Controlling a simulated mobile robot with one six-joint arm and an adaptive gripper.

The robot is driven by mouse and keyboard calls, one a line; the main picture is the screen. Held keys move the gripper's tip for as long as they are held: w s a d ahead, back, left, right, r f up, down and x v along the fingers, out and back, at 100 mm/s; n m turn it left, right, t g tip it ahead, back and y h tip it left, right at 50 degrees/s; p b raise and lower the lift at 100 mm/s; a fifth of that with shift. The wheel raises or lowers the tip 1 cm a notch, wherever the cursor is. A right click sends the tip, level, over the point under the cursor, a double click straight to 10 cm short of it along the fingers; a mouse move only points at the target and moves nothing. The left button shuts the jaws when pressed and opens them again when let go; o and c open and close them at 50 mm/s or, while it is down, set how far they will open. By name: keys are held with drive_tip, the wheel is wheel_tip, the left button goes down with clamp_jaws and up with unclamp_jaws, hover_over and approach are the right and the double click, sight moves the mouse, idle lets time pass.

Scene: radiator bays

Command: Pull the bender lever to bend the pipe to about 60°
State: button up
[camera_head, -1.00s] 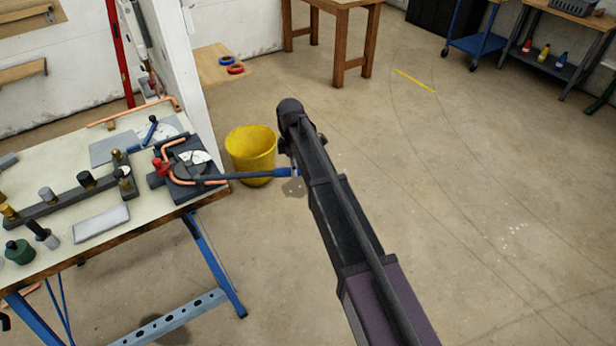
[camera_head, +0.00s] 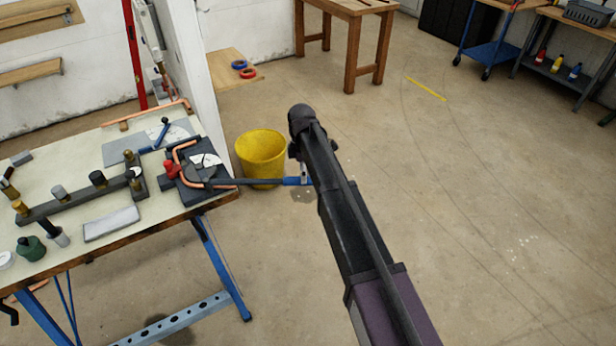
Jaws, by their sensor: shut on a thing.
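The pipe bender (camera_head: 201,171) sits at the right end of the workbench, with a dark body, a pale dial plate and a red knob. A copper pipe (camera_head: 181,150) runs through it and looks bent, with a short end (camera_head: 222,188) to the right; I cannot read the angle. The bender lever (camera_head: 252,182) is a dark bar reaching right past the bench edge, with a blue grip (camera_head: 292,181) at its end. My gripper (camera_head: 303,174) is at the blue grip and shut on it. My arm partly hides the fingers and the grip's end.
The workbench (camera_head: 165,219) holds a rack of fittings (camera_head: 70,207), a grey block (camera_head: 111,224) and a green bottle (camera_head: 31,249). A yellow bucket (camera_head: 261,155) stands on the floor just behind the lever. Open floor lies to the right.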

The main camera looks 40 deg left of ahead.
wheel_tip(320, 180, up, 15)
drive_tip(key=w+a+p, duration=0.2)
drive_tip(key=p, duration=1.3)
drive_tip(key=shift+w, duration=0.25)
idle(0.8)
idle(0.4)
